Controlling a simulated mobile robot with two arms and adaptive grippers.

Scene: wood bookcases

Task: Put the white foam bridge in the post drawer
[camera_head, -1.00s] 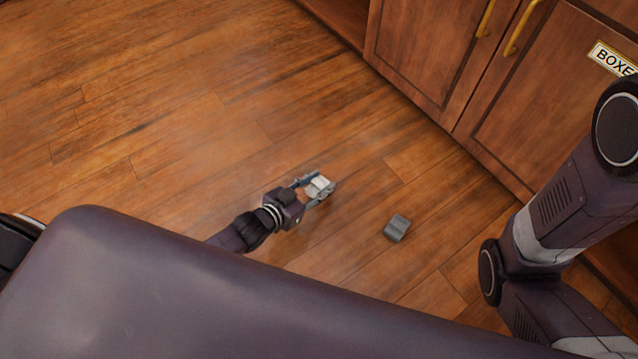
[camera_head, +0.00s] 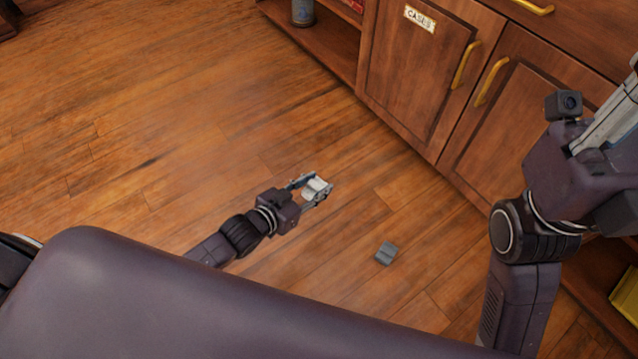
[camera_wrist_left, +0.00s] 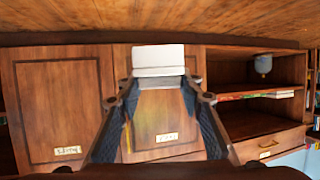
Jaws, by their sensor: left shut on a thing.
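The white foam bridge (camera_head: 316,187) is a small pale block between the fingers of my left gripper (camera_head: 312,190), which is shut on it. In the head view they are over the wood floor, near the middle of the picture. The left wrist view shows the bridge (camera_wrist_left: 158,62) at the fingertips, its edges clear of the cabinet fronts behind. No drawer with a readable post label shows. A drawer front with a brass handle (camera_head: 533,6) is cut off at the top right. My right arm rises at the right; its fingers cannot be made out.
A grey bridge-shaped block (camera_head: 385,253) lies on the floor right of my left gripper. Cabinet doors with brass handles (camera_head: 466,65) and a label (camera_head: 419,18) stand beyond. An open shelf holds a grey-blue container (camera_head: 303,12). The floor at left is clear.

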